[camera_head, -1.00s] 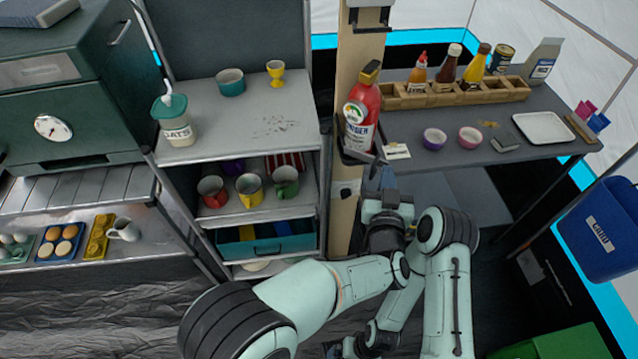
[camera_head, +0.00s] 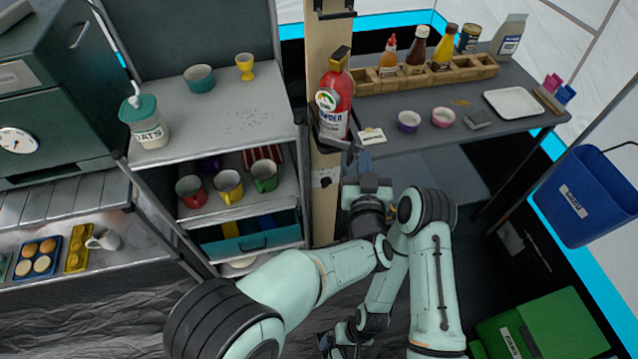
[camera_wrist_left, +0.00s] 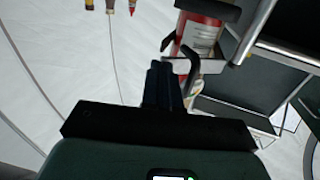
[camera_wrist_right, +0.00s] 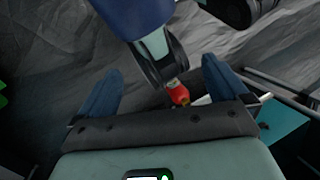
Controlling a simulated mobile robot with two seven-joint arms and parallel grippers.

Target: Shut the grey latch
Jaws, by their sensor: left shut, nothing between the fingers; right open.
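A red fire extinguisher (camera_head: 335,98) stands in a bracket on the wooden post. The grey latch (camera_head: 333,142) appears as a dark grey bar sticking out at the bracket's front, below the bottle. In the left wrist view the latch (camera_wrist_left: 192,66) looks like a bent grey strip beside the extinguisher (camera_wrist_left: 198,36). My left gripper (camera_head: 358,157) is shut and empty, just right of and below the latch. Its fingers (camera_wrist_left: 158,68) point toward the bracket; I cannot tell whether they touch the latch. My right gripper (camera_head: 328,345) is low down; its fingers (camera_wrist_right: 162,75) are apart and empty.
A shelf unit (camera_head: 225,118) with mugs stands left of the post (camera_head: 322,185). A table (camera_head: 400,145) with a wooden bottle rack (camera_head: 425,76) and bowls is on the right. A blue bin (camera_head: 590,195) and a green box (camera_head: 548,325) are farther right.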

